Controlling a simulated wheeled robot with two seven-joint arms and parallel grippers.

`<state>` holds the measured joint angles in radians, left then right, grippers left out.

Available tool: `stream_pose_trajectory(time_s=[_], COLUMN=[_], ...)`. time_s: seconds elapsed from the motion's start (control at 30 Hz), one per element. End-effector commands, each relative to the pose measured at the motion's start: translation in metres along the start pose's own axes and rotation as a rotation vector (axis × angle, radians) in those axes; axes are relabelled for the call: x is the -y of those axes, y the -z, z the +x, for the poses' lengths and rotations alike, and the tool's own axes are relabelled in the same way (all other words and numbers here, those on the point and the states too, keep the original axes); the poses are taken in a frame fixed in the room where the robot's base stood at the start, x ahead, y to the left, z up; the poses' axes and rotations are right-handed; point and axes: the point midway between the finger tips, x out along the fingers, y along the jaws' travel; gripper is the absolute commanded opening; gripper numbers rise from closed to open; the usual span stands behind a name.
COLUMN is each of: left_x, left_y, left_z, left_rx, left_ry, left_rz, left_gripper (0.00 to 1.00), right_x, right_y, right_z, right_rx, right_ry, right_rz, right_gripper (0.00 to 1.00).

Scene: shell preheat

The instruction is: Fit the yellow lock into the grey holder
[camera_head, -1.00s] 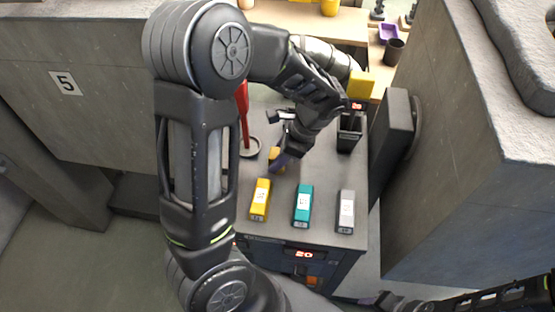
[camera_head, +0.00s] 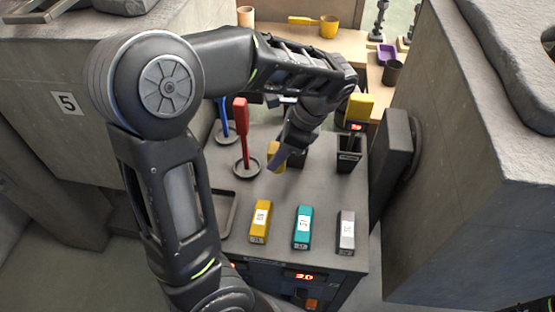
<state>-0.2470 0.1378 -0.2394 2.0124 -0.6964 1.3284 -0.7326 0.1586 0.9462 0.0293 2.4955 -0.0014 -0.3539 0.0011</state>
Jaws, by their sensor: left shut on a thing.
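A small yellow piece (camera_head: 275,152), which I take to be the yellow lock, is in my left gripper (camera_head: 280,158) over the middle of the grey counter. The gripper is shut on it and points down; its dark fingers cover part of the piece. I cannot tell the gap between piece and counter. A labelled yellow block (camera_head: 260,221) lies near the front edge. I cannot tell which thing is the grey holder; a dark square holder (camera_head: 349,160) stands at the counter's right, with a yellow-topped device (camera_head: 359,107) upright in it. My right gripper is out of view.
A teal block (camera_head: 303,228) and a grey block (camera_head: 347,232) lie along the front edge. A red handle (camera_head: 241,130) stands in a round dish, with a blue handle (camera_head: 224,115) behind it. A dark upright panel (camera_head: 393,160) borders the right side.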

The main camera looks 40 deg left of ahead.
Motion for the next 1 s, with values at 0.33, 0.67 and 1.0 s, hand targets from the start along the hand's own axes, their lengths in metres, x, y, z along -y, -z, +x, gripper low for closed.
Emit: stream_pose_trajectory(time_s=[0.33,0.67,1.0], left_x=[0.000,0.002,0.019], left_y=[0.000,0.004,0.068], left_z=[0.000,-0.007,-0.081], left_rx=[0.000,0.000,0.001], left_ry=[0.000,-0.001,-0.032], left_rz=[0.000,-0.002,-0.060], left_gripper=[0.00,0.00,0.00], right_x=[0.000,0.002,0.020], right_y=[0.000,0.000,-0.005], right_z=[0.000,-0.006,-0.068], right_rx=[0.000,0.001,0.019], right_ry=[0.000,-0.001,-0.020], right_rz=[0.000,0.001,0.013], right_gripper=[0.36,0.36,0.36])
